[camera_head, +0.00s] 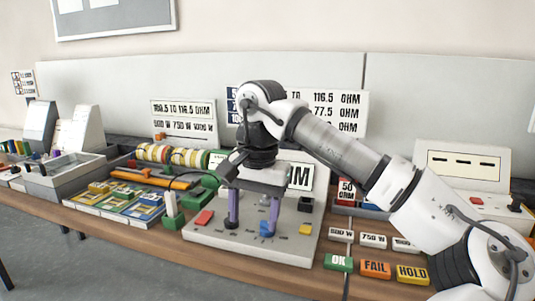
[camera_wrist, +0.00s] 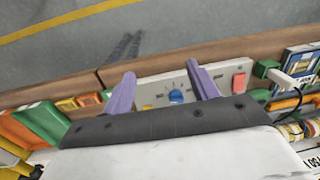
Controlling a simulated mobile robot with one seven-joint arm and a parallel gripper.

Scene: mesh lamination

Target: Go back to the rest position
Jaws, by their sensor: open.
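My gripper (camera_head: 250,210) has two purple fingers, spread apart and pointing down over a grey control box (camera_head: 205,233). Nothing shows between the fingers. The box has a red button (camera_head: 204,217), a blue knob (camera_head: 267,228) and a yellow button (camera_head: 305,229). In the wrist view my gripper (camera_wrist: 162,88) is open, with the blue knob (camera_wrist: 176,96) between and beyond its fingers. I cannot tell whether a fingertip touches the box.
The OK block (camera_head: 338,262), FAIL block (camera_head: 375,269) and HOLD block (camera_head: 411,274) sit along the front edge to the right. Component cards (camera_head: 125,203) and coloured rolls (camera_head: 170,155) lie left. Label boards (camera_head: 184,118) stand behind my arm.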

